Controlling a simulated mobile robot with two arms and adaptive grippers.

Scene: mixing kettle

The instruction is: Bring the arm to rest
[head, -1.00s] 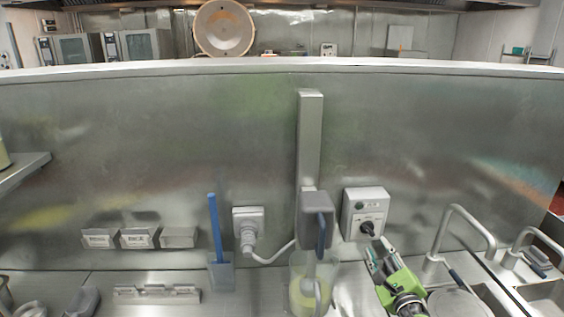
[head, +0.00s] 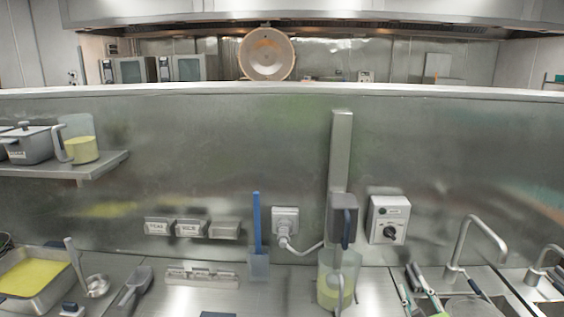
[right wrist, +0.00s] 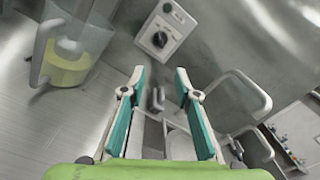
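My right gripper (head: 411,282) is low in the head view, below and to the right of the control box (head: 388,219) on the steel wall. The right wrist view shows its two green-lined fingers (right wrist: 160,74) spread apart with nothing between them. The box's dark knob (head: 390,232) is clear of the fingers; it also shows in the right wrist view (right wrist: 159,39). My left gripper is not in view.
A clear jug (head: 327,284) with yellow liquid stands left of my right gripper, under a grey mixer head (head: 343,222). A curved tap (head: 463,238) rises to the right. A tray (head: 62,289) of yellow liquid lies at far left.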

